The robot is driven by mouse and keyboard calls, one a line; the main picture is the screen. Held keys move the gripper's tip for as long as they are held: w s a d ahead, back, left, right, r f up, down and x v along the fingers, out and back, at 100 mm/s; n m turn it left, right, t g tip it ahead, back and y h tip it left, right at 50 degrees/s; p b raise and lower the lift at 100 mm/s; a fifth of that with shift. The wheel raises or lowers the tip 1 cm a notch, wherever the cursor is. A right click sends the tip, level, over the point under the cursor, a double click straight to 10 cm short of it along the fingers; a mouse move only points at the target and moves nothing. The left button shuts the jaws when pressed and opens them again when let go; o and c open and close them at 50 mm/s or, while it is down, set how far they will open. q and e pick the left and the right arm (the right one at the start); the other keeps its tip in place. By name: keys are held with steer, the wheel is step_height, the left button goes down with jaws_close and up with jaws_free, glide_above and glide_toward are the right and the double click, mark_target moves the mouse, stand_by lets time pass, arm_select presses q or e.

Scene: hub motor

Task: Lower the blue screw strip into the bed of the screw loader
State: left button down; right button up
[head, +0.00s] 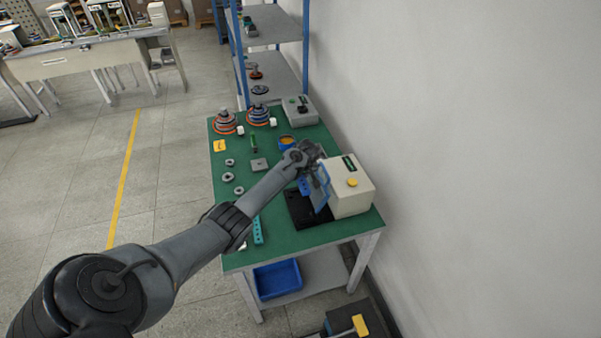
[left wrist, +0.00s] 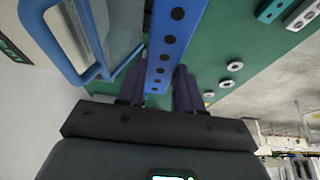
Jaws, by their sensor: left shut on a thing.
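My left gripper (head: 311,163) is at the screw loader (head: 352,182), a beige box with a yellow button and a black base plate (head: 300,212). In the left wrist view its fingers (left wrist: 160,85) are shut on the blue screw strip (left wrist: 168,42), a bar with a row of dark holes. A small part of the strip (head: 304,187) shows in the head view, above the black base. The loader's blue-framed clear cover (head: 321,190) stands tilted beside the strip; its frame (left wrist: 90,75) is close left of the strip in the wrist view. The bed is mostly hidden. My right gripper is out of view.
The green bench top (head: 285,240) holds a teal strip (head: 258,231), several metal rings (head: 228,177), a square plate (head: 259,164), wire spools (head: 225,122) and a grey box (head: 300,109). A blue bin (head: 277,279) sits on the shelf below. A white wall is on the right.

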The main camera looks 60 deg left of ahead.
arm_select(q)
steer(key=shift+f+b, duration=4.05)
steer(key=shift+f, duration=1.6)
steer(key=shift+f, duration=0.15)
steer(key=shift+f+b, duration=0.8)
steer(key=shift+f, duration=0.1)
steer(key=shift+f+b, duration=0.6)
steer(key=shift+f, duration=0.2)
